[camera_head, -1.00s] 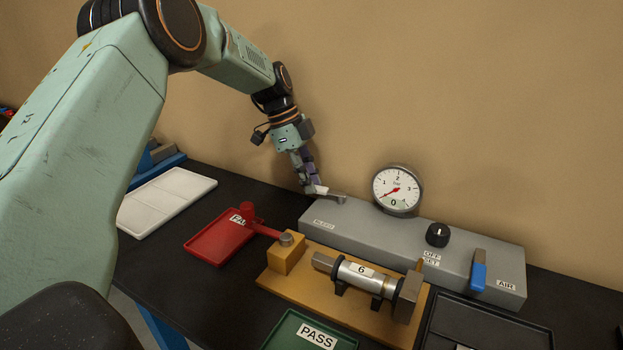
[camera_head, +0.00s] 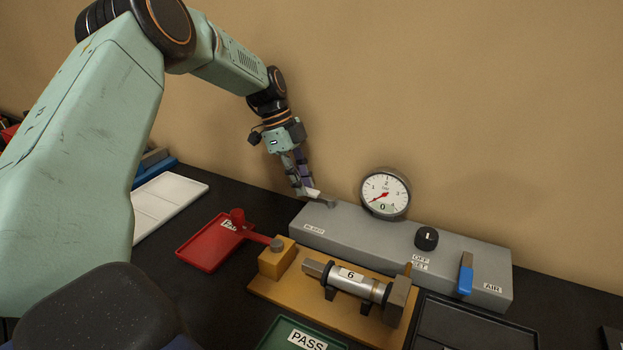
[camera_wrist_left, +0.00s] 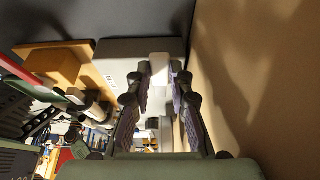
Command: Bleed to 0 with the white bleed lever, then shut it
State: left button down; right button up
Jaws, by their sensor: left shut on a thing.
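The white bleed lever (camera_head: 314,194) sits at the left end of the grey air box (camera_head: 350,229), by the BLEED label. My left gripper (camera_head: 306,193) is shut on the lever's white handle. The left wrist view shows the white handle (camera_wrist_left: 159,72) between the two fingertips. The round gauge (camera_head: 385,193) stands at the back of the box. Its red needle points to the lower left, and a large 0 shows at the bottom of the dial. My right gripper is out of view.
A black knob (camera_head: 427,238) and a blue-handled lever (camera_head: 466,276) are farther right on the box. In front stand an ochre fixture (camera_head: 262,289) with a metal cylinder (camera_head: 348,281), a red tray (camera_head: 198,253) and a green PASS tray (camera_head: 275,335). A white tray (camera_head: 163,207) lies at left.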

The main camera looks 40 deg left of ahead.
pick_arm(q)
jog(key=shift+w+a+r, duration=0.15)
jog(key=shift+w+r, duration=0.05)
jog(key=shift+r, duration=0.1)
jog(key=c, duration=1.7)
grip_release()
jog(key=o, duration=0.5)
jog(key=shift+s+f, duration=0.1)
jog(key=shift+s, duration=0.05)
jog(key=shift+f, duration=0.1)
